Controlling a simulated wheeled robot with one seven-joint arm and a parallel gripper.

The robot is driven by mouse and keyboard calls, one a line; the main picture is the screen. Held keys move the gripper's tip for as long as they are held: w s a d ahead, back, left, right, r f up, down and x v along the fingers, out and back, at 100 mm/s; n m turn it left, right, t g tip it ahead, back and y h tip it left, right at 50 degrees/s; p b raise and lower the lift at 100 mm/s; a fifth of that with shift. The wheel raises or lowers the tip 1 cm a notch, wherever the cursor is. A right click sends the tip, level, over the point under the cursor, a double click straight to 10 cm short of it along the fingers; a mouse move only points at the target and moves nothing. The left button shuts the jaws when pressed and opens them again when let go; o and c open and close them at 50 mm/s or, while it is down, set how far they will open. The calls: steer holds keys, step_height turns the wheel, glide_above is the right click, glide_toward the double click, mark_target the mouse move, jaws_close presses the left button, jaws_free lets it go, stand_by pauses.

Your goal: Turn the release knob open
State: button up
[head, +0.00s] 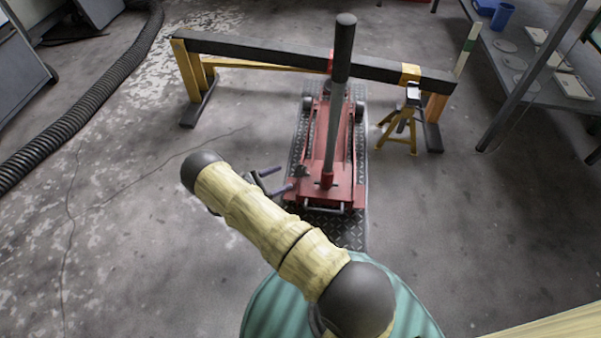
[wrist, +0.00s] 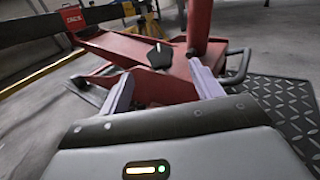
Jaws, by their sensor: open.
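A red floor jack (head: 318,150) stands on the floor with its handle (head: 341,75) upright. A small black knob (head: 302,171), which looks like the release knob, sits on the jack's near left part, left of the handle's foot. It also shows in the wrist view (wrist: 160,58), on the red body. My gripper (head: 279,178) is at the jack's near left side, left of the knob. In the wrist view, its two pale fingers (wrist: 161,70) are spread apart with nothing held between them. The knob shows between and beyond the fingertips, and I see no contact.
A dark beam (head: 260,52) on yellow legs spans behind the jack. A yellow jack stand (head: 398,135) is to the right. A ribbed black hose (head: 95,115) lies at the left, and a metal table (head: 500,70) stands at the right.

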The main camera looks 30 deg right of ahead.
mark_target(300, 170)
steer(key=d+b, duration=0.2)
steer(key=d, duration=0.5)
steer(key=shift+f+b, duration=0.1)
steer(key=shift+b, duration=0.3)
steer(key=shift+w+d, duration=0.1)
steer(key=shift+d, duration=0.45)
steer(key=shift+c, duration=0.3)
steer(key=c, duration=0.9)
